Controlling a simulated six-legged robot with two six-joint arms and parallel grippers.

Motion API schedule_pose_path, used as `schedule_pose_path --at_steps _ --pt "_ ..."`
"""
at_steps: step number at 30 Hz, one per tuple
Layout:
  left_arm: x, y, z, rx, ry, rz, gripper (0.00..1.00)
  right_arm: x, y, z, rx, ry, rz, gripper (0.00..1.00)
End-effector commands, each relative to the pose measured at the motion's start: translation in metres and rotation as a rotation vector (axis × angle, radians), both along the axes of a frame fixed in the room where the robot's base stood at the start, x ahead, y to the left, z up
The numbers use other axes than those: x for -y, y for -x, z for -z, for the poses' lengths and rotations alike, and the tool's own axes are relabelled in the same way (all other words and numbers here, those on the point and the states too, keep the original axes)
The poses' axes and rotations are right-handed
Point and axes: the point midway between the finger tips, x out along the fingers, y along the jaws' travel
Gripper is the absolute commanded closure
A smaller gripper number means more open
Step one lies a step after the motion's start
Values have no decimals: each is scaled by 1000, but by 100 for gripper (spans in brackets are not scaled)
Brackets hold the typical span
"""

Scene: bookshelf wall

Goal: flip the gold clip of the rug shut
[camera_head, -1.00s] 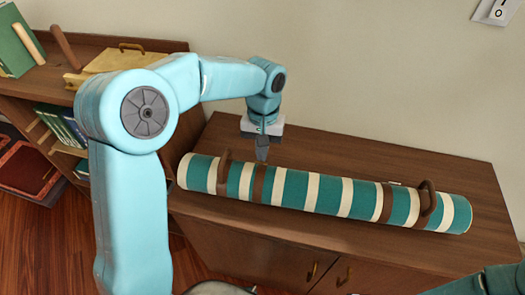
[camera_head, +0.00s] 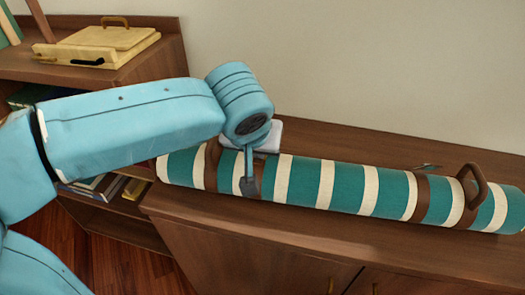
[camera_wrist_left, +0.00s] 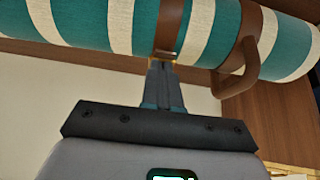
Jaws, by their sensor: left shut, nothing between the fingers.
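The rug (camera_head: 345,187) is a long roll striped green and cream, lying on the wooden cabinet top. It has brown straps, one near the left end (camera_head: 211,166) and one near the right (camera_head: 421,200). My left gripper (camera_head: 249,190) reaches down over the rug's left part, its fingers shut and empty. In the left wrist view the fingertips (camera_wrist_left: 163,68) are right at a small gold clip (camera_wrist_left: 164,56) on a brown strap (camera_wrist_left: 169,25). Whether they touch it, and the clip's exact angle, I cannot tell. My right gripper is out of view.
A brown handle (camera_head: 473,185) stands up from the rug's right end; a handle also shows in the left wrist view (camera_wrist_left: 240,72). A small thin metal piece (camera_head: 428,167) sticks out by the right strap. A shelf with a yellow case (camera_head: 98,45) is at left. The cabinet top (camera_head: 330,238) before the rug is clear.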

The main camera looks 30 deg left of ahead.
Motion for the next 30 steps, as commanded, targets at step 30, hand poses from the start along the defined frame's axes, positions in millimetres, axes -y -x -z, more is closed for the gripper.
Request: schedule_pose_path --at_steps 30 --pt "-3 -10 4 104 -34 0 100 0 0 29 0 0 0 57"
